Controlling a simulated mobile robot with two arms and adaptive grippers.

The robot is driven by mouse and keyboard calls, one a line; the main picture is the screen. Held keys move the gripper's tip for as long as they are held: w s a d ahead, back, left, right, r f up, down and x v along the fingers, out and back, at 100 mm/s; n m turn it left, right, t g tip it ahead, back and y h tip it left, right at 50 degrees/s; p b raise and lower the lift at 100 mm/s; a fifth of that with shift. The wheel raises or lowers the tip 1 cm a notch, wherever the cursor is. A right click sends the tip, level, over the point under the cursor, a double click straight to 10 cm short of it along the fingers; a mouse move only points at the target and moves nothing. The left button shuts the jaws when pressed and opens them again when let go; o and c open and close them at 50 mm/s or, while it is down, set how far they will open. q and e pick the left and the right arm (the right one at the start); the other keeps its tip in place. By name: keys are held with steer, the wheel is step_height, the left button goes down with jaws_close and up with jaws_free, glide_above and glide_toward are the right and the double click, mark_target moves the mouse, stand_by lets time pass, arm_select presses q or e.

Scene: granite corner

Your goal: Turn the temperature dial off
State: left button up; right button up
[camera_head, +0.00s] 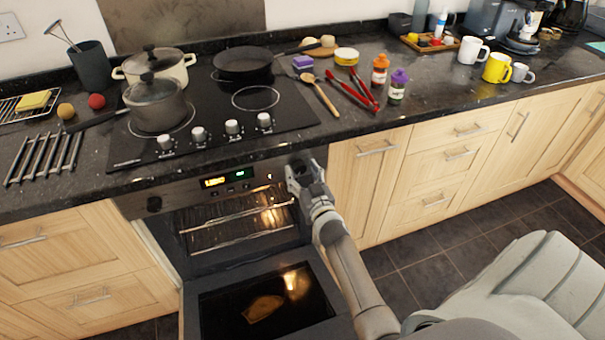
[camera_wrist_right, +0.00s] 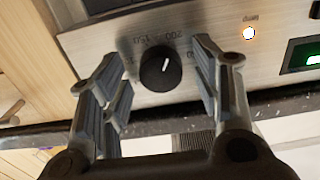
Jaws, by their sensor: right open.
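The temperature dial (camera_wrist_right: 158,74) is a round black knob with a white pointer line on the steel oven panel. In the right wrist view, the printed numbers around it look upside down, and the pointer slants up and slightly right. My right gripper (camera_head: 297,172) is at the right end of the oven panel and hides this dial in the head view. In the wrist view its fingers are open on either side of the dial, with visible gaps and nothing held. My left gripper is not in view.
The oven door (camera_head: 210,317) hangs open below the panel, and the oven is lit. An indicator light (camera_wrist_right: 249,33) glows near the dial. The hob (camera_head: 205,105) and dark counter lie above.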

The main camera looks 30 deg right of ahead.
steer(key=c, duration=1)
steer(key=shift+c, duration=0.2)
steer(key=shift+n, duration=0.3)
